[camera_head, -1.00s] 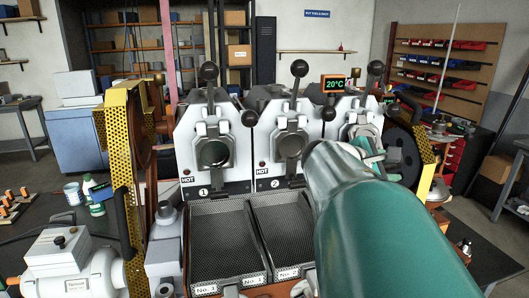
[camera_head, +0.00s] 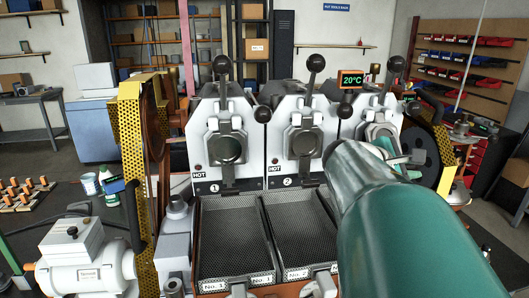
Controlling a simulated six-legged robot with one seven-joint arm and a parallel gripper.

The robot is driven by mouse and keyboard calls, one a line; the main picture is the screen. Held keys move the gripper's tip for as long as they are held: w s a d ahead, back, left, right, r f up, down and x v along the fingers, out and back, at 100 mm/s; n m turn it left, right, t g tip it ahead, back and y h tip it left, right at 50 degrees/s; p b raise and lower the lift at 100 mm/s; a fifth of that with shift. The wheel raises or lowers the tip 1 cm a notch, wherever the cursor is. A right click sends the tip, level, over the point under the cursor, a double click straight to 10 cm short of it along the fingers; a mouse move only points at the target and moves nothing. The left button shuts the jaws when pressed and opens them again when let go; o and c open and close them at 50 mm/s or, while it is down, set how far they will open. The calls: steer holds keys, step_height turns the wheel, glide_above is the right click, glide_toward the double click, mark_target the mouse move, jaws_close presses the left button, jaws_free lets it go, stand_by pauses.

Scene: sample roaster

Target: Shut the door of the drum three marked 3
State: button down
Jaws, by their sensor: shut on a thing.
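Drum three (camera_head: 390,102) is the rightmost of the white-fronted roaster drums, with a black-knobbed lever on top. Its door (camera_head: 378,132) shows as a grey metal piece at the drum's front; its lower part and the number are hidden by my green arm, so I cannot tell how far it stands open. My gripper (camera_head: 408,158) is partly in view at the door's lower right, beyond the arm. Its jaws look closed at the door, but the exact place of grip is hidden.
Drum one (camera_head: 206,125) and drum two (camera_head: 283,125) stand to the left, marked HOT. Mesh trays (camera_head: 235,275) lie below them. A yellow perforated guard (camera_head: 131,140) stands left, another (camera_head: 447,172) right. A display (camera_head: 352,80) reads 20°C.

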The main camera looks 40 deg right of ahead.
steer(key=w+d+f+m, duration=0.1)
steer(key=w+d+f, duration=0.2)
steer(key=w+f, duration=0.3)
steer(key=shift+w+d+f+h, duration=0.2)
steer(key=shift+w+h, duration=0.1)
steer(key=shift+w, duration=0.1)
stand_by(0.4)
steer(key=shift+w+t, duration=0.25)
steer(key=shift+t, duration=0.05)
steer(key=c, duration=1.3)
jaws_free()
steer(key=shift+w+d+f, duration=0.2)
steer(key=shift+w+d, duration=0.05)
steer(key=shift+w, duration=0.05)
steer(key=v, duration=1.4)
steer(key=shift+s+r, duration=0.1)
steer(key=shift+s, duration=0.1)
